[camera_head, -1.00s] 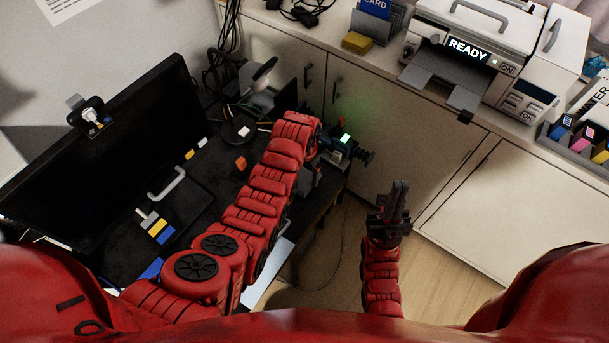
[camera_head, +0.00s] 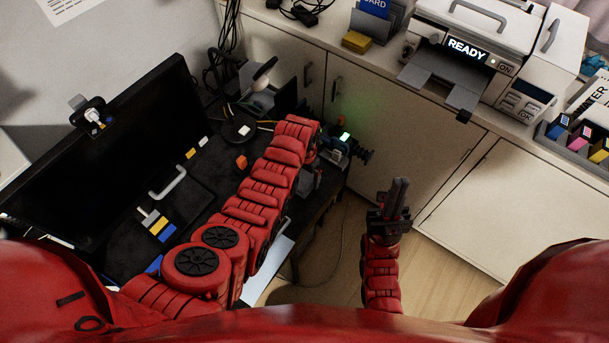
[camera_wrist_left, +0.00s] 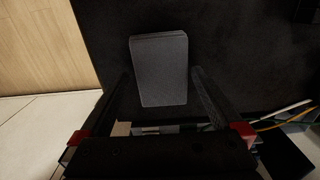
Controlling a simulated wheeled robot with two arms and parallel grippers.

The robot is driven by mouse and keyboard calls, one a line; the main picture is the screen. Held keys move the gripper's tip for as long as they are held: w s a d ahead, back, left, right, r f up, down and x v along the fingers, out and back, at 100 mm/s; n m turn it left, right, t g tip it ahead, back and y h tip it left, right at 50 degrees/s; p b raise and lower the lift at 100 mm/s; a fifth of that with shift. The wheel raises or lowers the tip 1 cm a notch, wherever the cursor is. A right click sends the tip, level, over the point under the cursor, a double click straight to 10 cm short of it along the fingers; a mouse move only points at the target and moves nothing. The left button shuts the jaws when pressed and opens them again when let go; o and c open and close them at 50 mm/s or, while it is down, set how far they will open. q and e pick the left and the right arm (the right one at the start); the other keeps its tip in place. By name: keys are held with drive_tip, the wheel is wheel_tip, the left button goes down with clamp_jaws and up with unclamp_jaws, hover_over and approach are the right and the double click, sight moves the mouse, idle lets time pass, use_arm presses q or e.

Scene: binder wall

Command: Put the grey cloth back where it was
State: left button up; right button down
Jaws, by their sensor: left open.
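The grey cloth (camera_wrist_left: 160,62) is a folded flat rectangle on the black desk top in the left wrist view. My left gripper (camera_wrist_left: 158,76) is open, its two fingers apart on either side of the cloth's lower part as seen there. I cannot tell whether the fingers touch the cloth or how high they are. In the head view my left arm reaches over the desk's right end, and the cloth is hidden there. My right gripper (camera_head: 397,192) points up over the floor, away from the desk. I cannot tell whether its fingers are parted.
Cables (camera_wrist_left: 284,114) lie beside the left gripper. A cabinet (camera_head: 400,140) with a printer (camera_head: 480,50) stands behind. Floor at centre right is clear.

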sight(305, 178)
use_arm(q)
drive_tip(key=shift+w+r, duration=0.15)
drive_tip(key=shift+r, duration=0.4)
wheel_tip(305, 178, up, 6)
drive_tip(key=b, duration=0.2)
drive_tip(key=shift+r+b, duration=0.25)
drive_tip(key=shift+b, duration=0.05)
wheel_tip(305, 178, up, 4)
drive_tip(key=p, duration=0.2)
drive_tip(key=shift+r+p, duration=0.15)
drive_tip(key=shift+p, duration=0.25)
drive_tip(key=shift+s, duration=0.2)
